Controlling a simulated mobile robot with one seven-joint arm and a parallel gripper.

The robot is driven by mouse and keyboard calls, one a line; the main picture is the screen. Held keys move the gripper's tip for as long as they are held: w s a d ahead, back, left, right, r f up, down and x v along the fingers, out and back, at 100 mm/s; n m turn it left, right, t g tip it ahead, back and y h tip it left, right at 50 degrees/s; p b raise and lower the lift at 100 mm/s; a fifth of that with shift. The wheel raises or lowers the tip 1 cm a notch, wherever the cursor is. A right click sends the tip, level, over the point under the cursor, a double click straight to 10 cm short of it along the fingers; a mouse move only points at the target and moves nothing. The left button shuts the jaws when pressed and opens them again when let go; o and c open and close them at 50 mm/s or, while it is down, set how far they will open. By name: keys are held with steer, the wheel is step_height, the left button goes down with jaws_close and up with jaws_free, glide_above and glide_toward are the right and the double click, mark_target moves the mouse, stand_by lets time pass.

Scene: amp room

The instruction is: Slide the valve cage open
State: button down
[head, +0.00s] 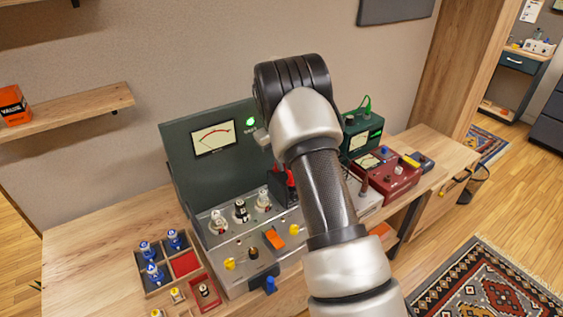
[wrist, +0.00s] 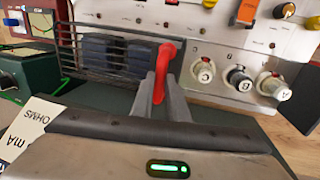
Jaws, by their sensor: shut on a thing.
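The valve cage (wrist: 95,52) is a dark barred grille at the upper left of the wrist view, with dark bluish blocks behind its bars. A red handle (wrist: 165,60) stands at its right end. My gripper (wrist: 161,88) has its two grey fingers shut on this handle. In the head view my arm hides most of the cage and the gripper. A bit of the red handle (head: 291,176) shows left of the arm. To the right of the cage in the wrist view, several white and black valves (wrist: 241,82) stand uncovered on the panel.
The amp's green upright panel (head: 213,165) with a lit meter stands behind. A tray of blue-topped valves (head: 158,290) lies at left. A green instrument (head: 362,133) and a red box (head: 391,182) crowd the right. Bare bench shows at far left (head: 85,240).

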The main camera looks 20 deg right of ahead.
steer(key=c, duration=1.7)
jaws_free()
steer(key=shift+c, duration=0.2)
steer(key=a+r, duration=0.3)
steer(key=r, duration=1.4)
steer(key=shift+s+a, duration=0.15)
steer(key=shift+s, duration=0.3)
steer(key=shift+r, duration=0.15)
